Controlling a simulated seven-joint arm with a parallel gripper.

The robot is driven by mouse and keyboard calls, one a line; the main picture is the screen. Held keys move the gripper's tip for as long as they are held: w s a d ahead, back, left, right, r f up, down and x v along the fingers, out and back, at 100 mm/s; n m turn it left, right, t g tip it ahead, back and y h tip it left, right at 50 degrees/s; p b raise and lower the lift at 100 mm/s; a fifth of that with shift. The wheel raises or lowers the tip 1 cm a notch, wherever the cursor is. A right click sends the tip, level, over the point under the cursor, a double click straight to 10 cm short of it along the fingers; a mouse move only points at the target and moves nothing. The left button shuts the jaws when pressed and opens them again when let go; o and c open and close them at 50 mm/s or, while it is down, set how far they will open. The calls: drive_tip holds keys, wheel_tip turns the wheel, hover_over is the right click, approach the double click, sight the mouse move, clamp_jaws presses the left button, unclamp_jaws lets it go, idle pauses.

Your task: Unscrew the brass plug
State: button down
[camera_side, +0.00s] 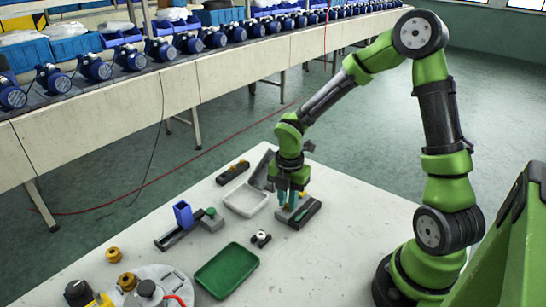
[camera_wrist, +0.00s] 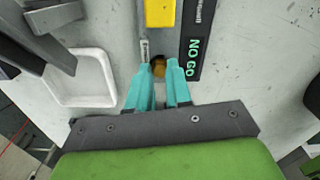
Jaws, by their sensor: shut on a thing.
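The brass plug (camera_wrist: 160,62) shows as a small round golden-brown part in a dark opening of the grey fixture, at the tips of my fingers in the wrist view. My gripper (camera_wrist: 161,71) has its teal fingers shut on the plug, one on each side, hiding part of it. In the side view my gripper (camera_side: 290,203) points down at the grey fixture block (camera_side: 304,216); the plug itself cannot be made out there. How far the plug is threaded in cannot be told.
A yellow block (camera_wrist: 160,12) and a dark strip marked NO GO (camera_wrist: 194,48) sit beside the plug. The table's right front is clear.

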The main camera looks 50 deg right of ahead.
drive_tip(key=n, duration=0.7)
drive_tip(key=n, duration=0.7)
drive_tip(key=c, duration=1.2)
unclamp_jaws()
drive_tip(key=shift+c, duration=0.2)
drive_tip(key=shift+r, duration=2.25)
